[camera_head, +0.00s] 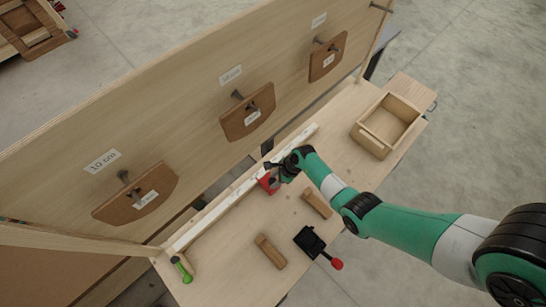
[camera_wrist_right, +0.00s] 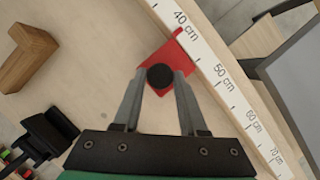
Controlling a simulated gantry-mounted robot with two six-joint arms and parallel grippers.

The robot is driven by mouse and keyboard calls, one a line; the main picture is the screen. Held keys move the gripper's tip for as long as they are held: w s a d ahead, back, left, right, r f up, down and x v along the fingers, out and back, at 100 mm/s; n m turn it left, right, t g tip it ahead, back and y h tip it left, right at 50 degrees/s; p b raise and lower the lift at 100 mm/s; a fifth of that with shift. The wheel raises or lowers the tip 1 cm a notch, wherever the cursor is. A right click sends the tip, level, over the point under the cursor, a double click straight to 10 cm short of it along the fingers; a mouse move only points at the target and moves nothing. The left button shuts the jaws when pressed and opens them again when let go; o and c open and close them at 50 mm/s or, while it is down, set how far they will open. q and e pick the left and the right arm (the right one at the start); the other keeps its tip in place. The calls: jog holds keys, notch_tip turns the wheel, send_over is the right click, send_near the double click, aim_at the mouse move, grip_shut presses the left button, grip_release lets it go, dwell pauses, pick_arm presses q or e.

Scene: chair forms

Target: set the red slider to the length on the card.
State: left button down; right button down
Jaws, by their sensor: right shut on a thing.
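The red slider (camera_head: 268,182) sits at the near edge of the white ruler (camera_head: 235,192). In the right wrist view the red slider (camera_wrist_right: 152,60) has a black knob (camera_wrist_right: 160,77), and its pointed corner touches the ruler (camera_wrist_right: 218,75) between the 40 cm and 50 cm labels. My right gripper (camera_head: 277,172) is shut on the knob, with the fingers (camera_wrist_right: 158,85) on either side of it. White cards on the board include one reading about 10 cm (camera_head: 102,161), a second (camera_head: 231,75) and a third (camera_head: 319,20); the last two are too small to read surely. My left gripper is out of view.
Brown wooden forms (camera_head: 136,194) hang on pegs along the board. An open wooden box (camera_head: 386,125) stands at the right end of the bench. Wooden blocks (camera_head: 270,251), a black clamp with a red handle (camera_head: 310,242) and a green-handled tool (camera_head: 181,269) lie near the front.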

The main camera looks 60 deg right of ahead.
jog(key=shift+c, duration=2.3)
grip_release()
jog(key=p+v, duration=0.4)
jog(key=v, duration=0.7)
jog(key=shift+s+d+r, duration=0.15)
jog(key=shift+d+r, duration=0.05)
jog(key=shift+r, duration=0.05)
